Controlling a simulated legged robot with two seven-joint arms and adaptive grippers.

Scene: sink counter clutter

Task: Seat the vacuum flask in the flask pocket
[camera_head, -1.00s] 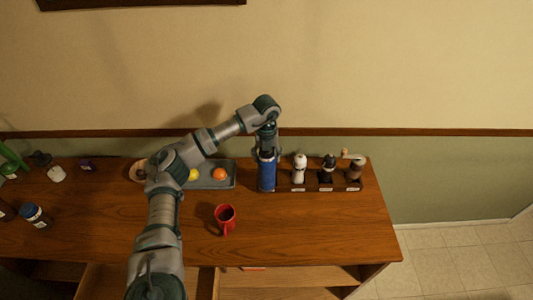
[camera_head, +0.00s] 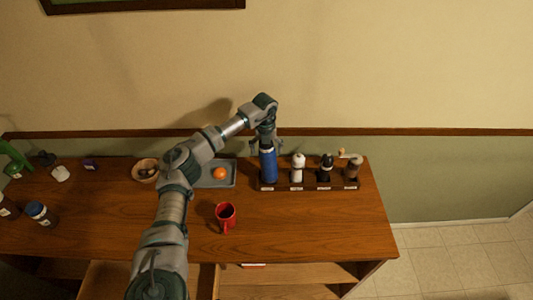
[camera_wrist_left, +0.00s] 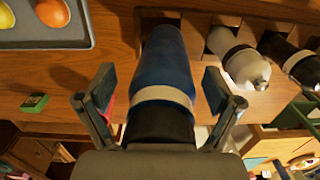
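The blue vacuum flask (camera_head: 268,165) stands roughly upright at the left end of the dark wooden rack (camera_head: 309,185), its base in the leftmost pocket as far as I can see. The pocket's floor is hidden. In the left wrist view the flask (camera_wrist_left: 163,65) shows a blue body, a pale band and a dark top. My left gripper (camera_head: 267,146) is above it, with its fingers spread on both sides of the flask's upper part. The wrist view shows gaps between the fingers (camera_wrist_left: 160,98) and the flask. My right gripper is out of view.
A white-bodied bottle (camera_head: 298,168), a black-topped one (camera_head: 325,168) and a grinder with a crank (camera_head: 352,168) fill the rack's other places. A red mug (camera_head: 226,215) stands in front. A grey tray (camera_head: 228,180) with an orange fruit (camera_head: 219,173) lies left of the flask.

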